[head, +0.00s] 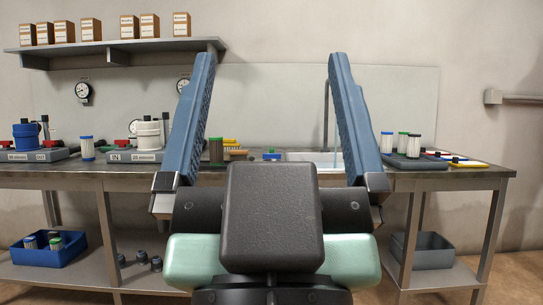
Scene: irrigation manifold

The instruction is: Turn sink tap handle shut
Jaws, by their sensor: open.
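My gripper (271,60) fills the middle of the head view. Its two blue fingers point up and stand wide apart, with nothing between them but the view of the bench and wall behind. The pale sink (308,156) is set in the bench beyond, left of the right finger. A thin grey tap (326,112) rises above the sink, close beside the right finger in the picture. Part of the tap and sink is hidden by that finger. I cannot make out the tap handle.
A metal bench (440,181) runs across the view. A wall shelf (110,46) holds several boxes. Blue (48,257) and grey (424,262) bins sit below.

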